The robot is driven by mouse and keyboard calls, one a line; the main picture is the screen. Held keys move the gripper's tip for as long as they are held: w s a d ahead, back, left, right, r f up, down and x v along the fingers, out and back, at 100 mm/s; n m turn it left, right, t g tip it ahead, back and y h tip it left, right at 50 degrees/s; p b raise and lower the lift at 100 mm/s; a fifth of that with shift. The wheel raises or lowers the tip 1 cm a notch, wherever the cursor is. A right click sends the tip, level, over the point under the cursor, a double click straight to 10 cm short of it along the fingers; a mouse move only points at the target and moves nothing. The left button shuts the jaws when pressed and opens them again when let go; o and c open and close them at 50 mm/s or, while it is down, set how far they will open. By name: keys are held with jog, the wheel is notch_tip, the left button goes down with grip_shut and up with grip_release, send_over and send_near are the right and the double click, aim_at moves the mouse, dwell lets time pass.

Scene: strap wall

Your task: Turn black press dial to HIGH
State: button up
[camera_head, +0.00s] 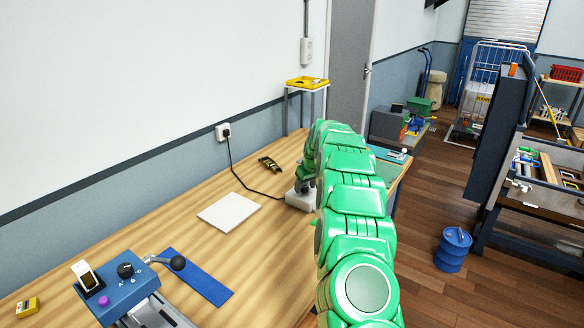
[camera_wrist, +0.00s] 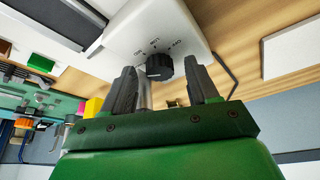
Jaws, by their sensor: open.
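A white box-shaped device (camera_wrist: 185,25) fills the upper middle of the wrist view. It carries a black ridged dial (camera_wrist: 159,68) with small dark marks around it; I cannot read its setting surely. My gripper (camera_wrist: 161,74) is open, its two dark fingers apart on either side of the dial in that view. I cannot tell whether they touch it. In the head view the white device (camera_head: 299,199) shows partly behind my green arm, which hides its dial. A blue unit (camera_head: 118,287) at the front left has another black dial (camera_head: 125,269).
The wooden bench (camera_head: 180,236) bears a white plate (camera_head: 229,212), a blue strip (camera_head: 198,277) and a small dark tool (camera_head: 269,163). A black cable (camera_head: 247,183) runs from the wall socket (camera_head: 223,132) toward the white device. A blue drum (camera_head: 453,249) stands on the floor at right.

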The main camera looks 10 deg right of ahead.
jog(key=shift+a+m+h, duration=0.2)
jog(key=shift+m+h, duration=0.7)
jog(key=shift+m, duration=1.3)
jog(key=shift+w+a+m+h, duration=0.15)
jog(key=shift+m+h, duration=0.65)
jog(key=shift+m, duration=1.2)
jog(key=m, duration=0.2)
jog(key=m+g+h, duration=0.1)
jog(key=m, duration=0.2)
jog(key=shift+a+f+g+h, duration=0.1)
jog(key=shift+a+g+h, duration=0.05)
jog(key=shift+g+h, duration=0.15)
jog(key=shift+w+m+g, duration=0.1)
jog(key=shift+m+g, duration=0.2)
jog(key=shift+m, duration=0.9)
jog(key=shift+m+h, duration=0.3)
jog(key=shift+m, duration=0.3)
